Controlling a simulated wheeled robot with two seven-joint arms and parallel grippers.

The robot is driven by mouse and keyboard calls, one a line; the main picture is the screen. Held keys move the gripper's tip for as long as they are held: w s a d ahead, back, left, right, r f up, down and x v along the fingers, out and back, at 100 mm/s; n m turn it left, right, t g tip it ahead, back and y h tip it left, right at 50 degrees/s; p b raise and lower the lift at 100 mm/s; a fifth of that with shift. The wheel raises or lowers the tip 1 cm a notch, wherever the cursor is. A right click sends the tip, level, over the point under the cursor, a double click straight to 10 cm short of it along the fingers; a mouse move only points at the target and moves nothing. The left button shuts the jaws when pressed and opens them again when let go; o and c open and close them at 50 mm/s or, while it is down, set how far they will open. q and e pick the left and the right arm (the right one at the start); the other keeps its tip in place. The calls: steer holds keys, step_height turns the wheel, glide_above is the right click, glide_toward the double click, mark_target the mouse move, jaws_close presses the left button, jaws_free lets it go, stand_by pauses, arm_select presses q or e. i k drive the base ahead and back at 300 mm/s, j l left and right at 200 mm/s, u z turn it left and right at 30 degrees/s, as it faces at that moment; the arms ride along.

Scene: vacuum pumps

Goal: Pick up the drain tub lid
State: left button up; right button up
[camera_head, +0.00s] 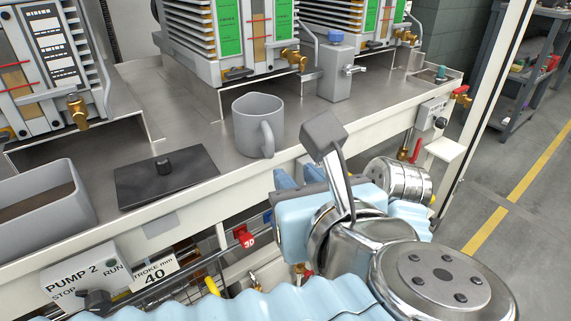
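The drain tub lid (190,184) is a flat dark plate with a small black knob. It lies on the steel bench near the front edge, just right of the open grey drain tub (72,222). The tub holds something brown. My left gripper (323,137) is right of the lid and well apart from it, past the grey mug. I see it side-on, with one grey-tipped metal finger clear. The other finger is not clearly visible, so its opening cannot be judged. Nothing is seen held in it. My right gripper is not in view.
A grey mug (250,122) stands on the bench between the lid and my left gripper. Behind are finned pump units (232,45) with brass taps, and a grey container with a blue cap (334,70). A PUMP 2 control box (85,276) hangs on the bench front.

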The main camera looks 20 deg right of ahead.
mark_target(143, 182)
steer(key=k, duration=1)
